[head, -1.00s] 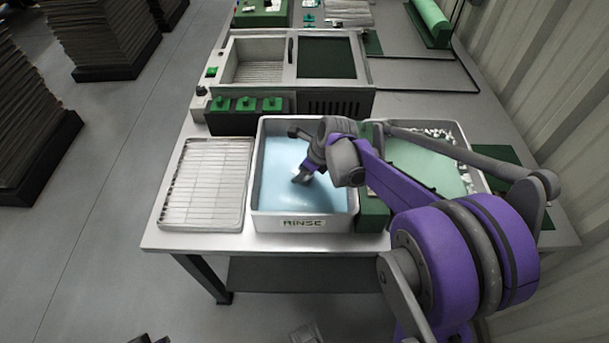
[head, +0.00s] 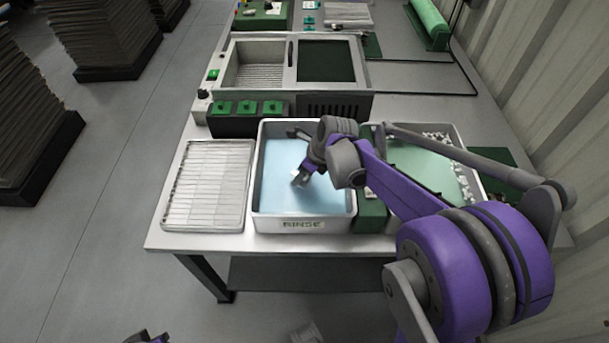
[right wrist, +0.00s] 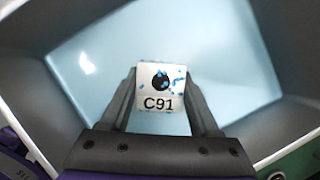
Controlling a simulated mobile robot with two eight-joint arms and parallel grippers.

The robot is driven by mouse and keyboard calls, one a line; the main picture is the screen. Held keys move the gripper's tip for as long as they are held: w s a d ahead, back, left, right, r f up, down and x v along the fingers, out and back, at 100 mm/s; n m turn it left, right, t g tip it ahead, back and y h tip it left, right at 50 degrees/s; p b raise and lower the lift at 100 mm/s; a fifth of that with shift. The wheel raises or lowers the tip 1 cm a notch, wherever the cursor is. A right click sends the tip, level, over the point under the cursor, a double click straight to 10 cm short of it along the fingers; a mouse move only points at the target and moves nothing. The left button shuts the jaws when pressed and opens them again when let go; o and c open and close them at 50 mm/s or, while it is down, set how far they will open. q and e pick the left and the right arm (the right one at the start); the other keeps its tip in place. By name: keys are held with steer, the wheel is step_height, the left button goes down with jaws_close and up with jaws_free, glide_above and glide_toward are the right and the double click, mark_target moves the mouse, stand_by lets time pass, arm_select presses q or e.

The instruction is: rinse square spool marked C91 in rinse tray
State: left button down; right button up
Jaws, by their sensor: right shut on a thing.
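The square spool (right wrist: 161,86) is white, with a dark round centre, blue specks and the mark C91 facing the right wrist camera. My right gripper (right wrist: 162,120) is shut on it, one finger on each side. In the head view the spool (head: 296,175) is a small pale piece at the tip of my right gripper (head: 301,173), inside the outline of the white rinse tray (head: 303,225) with its pale blue liquid. I cannot tell whether the spool touches the liquid. A dark and purple piece of my left gripper (head: 147,338) shows at the bottom edge, mostly cut off.
A wire rack tray (head: 207,185) lies left of the rinse tray. A tray with green contents (head: 425,170) and white bits stands to the right, partly behind my arm. A machine with green buttons (head: 248,107) stands behind.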

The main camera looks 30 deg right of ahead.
steer(key=shift+r+p, duration=3)
steer(key=shift+r, duration=1.5)
step_height(320, 180, up, 4)
steer(key=p, duration=0.2)
steer(key=shift+p, duration=0.35)
